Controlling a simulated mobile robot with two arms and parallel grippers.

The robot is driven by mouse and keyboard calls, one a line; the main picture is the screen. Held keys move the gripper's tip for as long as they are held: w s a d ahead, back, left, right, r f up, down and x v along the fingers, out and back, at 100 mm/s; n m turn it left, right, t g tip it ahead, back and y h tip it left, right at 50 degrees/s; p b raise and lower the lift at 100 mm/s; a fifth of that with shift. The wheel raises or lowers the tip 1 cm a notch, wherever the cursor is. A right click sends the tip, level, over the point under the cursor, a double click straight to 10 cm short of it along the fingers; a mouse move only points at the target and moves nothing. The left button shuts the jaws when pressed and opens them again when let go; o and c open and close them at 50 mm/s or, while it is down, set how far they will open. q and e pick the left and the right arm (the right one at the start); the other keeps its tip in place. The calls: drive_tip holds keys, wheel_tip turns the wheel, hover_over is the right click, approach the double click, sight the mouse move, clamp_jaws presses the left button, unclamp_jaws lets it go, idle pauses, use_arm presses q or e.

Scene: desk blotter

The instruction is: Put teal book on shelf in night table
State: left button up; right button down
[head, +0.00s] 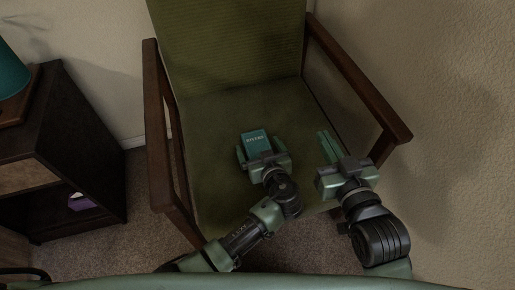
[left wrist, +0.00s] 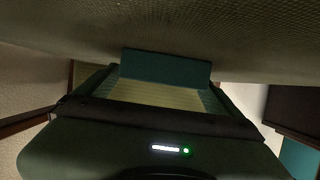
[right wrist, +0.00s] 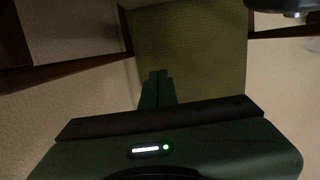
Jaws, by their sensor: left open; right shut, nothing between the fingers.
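The teal book (head: 255,137) lies on the green seat of the armchair, its lettered cover facing up. The dark night table (head: 92,143) stands at the left, with an open lower shelf (head: 50,212).
A purple object (head: 81,202) lies on the night table's shelf. A teal lamp (head: 10,72) stands on its top. The chair's wooden left armrest (head: 152,110) rises between the seat and the night table; the right armrest (head: 360,85) is near my right gripper.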

use_arm(q)
drive_tip(key=shift+w+a+f, duration=0.2)
drive_tip(key=shift+w+f, duration=0.05)
drive_tip(key=shift+w, duration=0.35)
drive_tip(key=c, duration=1.7)
drive_tip(key=shift+c, duration=0.2)
drive_tip(key=shift+r, duration=0.15)
